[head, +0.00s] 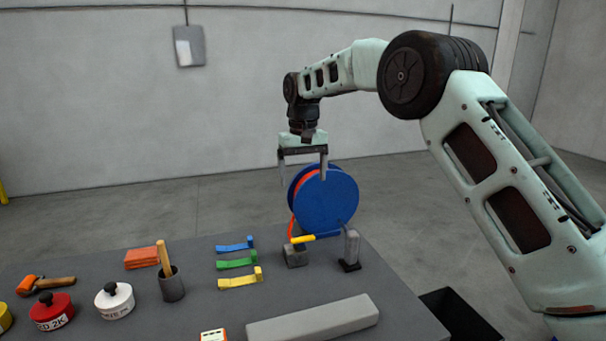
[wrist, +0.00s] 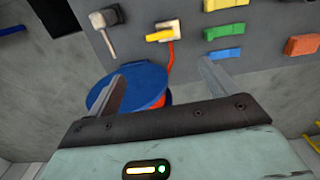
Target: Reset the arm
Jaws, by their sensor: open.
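My gripper (head: 305,166) hangs from my raised arm above the back edge of the grey table, pointing down. Its two fingers are spread with nothing between them. In the head view it is just above and in front of or beside a blue reel (head: 327,200) with an orange hose; I cannot tell the exact depth. In the wrist view my gripper (wrist: 160,82) shows both fingers apart, with the blue reel (wrist: 130,78) behind the left finger.
A black bin (head: 470,318) stands at right.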

